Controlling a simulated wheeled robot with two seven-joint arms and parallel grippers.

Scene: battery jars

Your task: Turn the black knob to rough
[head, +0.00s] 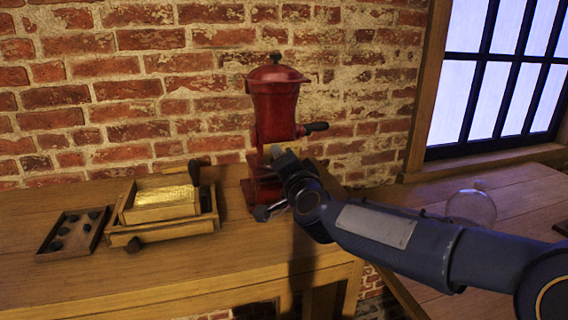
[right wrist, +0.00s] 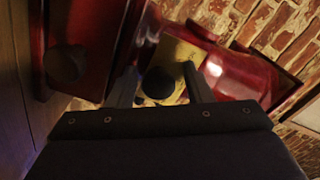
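A tall red grinder (head: 277,105) stands on the wooden bench against the brick wall. In the right wrist view a round black knob (right wrist: 159,83) sits on a yellow plate (right wrist: 180,52) on the red body. My right gripper (right wrist: 160,86) is open, one finger on each side of this knob, with gaps showing. In the head view my right gripper (head: 268,183) is in front of the grinder's lower part and hides the knob. Any marking for rough is not readable. My left gripper is not in view.
A second dark knob (right wrist: 66,64) is on a red panel left of the fingers. A wooden box with a yellow block (head: 165,204) and a small tray of dark pieces (head: 72,234) lie on the left. A glass jar (head: 471,208) stands behind my right arm.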

